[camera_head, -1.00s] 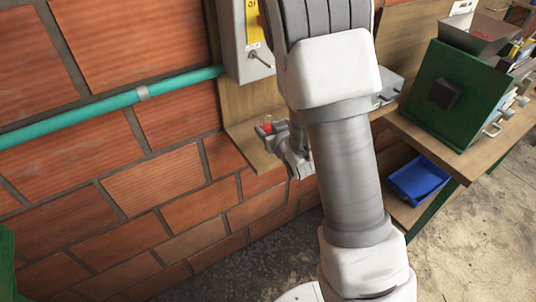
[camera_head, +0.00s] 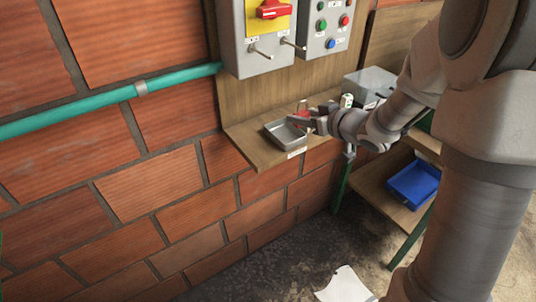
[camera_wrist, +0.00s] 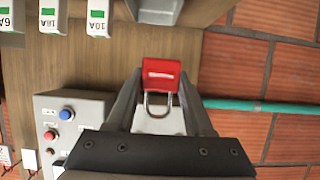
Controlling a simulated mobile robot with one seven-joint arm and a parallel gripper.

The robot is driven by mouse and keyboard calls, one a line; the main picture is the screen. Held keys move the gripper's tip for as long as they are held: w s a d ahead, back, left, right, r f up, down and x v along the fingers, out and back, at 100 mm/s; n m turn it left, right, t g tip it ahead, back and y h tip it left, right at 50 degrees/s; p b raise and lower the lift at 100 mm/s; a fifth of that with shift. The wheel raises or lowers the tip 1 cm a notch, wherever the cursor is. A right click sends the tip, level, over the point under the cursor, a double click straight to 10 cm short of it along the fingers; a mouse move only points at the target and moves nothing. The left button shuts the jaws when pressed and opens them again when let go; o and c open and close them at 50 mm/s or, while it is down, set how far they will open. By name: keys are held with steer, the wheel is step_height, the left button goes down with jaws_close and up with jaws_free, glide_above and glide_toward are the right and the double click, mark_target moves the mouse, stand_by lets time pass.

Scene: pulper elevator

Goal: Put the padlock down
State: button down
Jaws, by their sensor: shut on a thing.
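The padlock has a red body and a metal shackle. In the wrist view the padlock (camera_wrist: 161,74) is held between the two fingers of my gripper (camera_wrist: 160,92), with its shackle toward the palm. In the head view my gripper (camera_head: 312,121) is shut on it above the wooden ledge, and only a little red of the padlock (camera_head: 302,113) shows. A shallow grey metal tray (camera_head: 270,128) sits on the ledge, just left of and below my gripper. I cannot tell the exact height of the padlock over it.
A grey switch box (camera_head: 233,45) with a red handle and a button box (camera_head: 334,22) hang above the wooden ledge (camera_head: 248,146). A teal pipe (camera_head: 100,117) runs along the brick wall. A blue bin (camera_head: 413,183) stands on a lower shelf. Green-marked modules (camera_wrist: 98,15) show in the wrist view.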

steer(key=b, duration=0.2)
glide_above(260, 151)
step_height(260, 151, down, 7)
steer(key=shift+w+d+r, duration=0.1)
steer(key=shift+f+b, duration=0.4)
steer(key=shift+f, duration=1.6)
steer(key=shift+f, duration=0.2)
steer(key=shift+c, duration=1.4)
jaws_free()
steer(key=shift+r, duration=0.1)
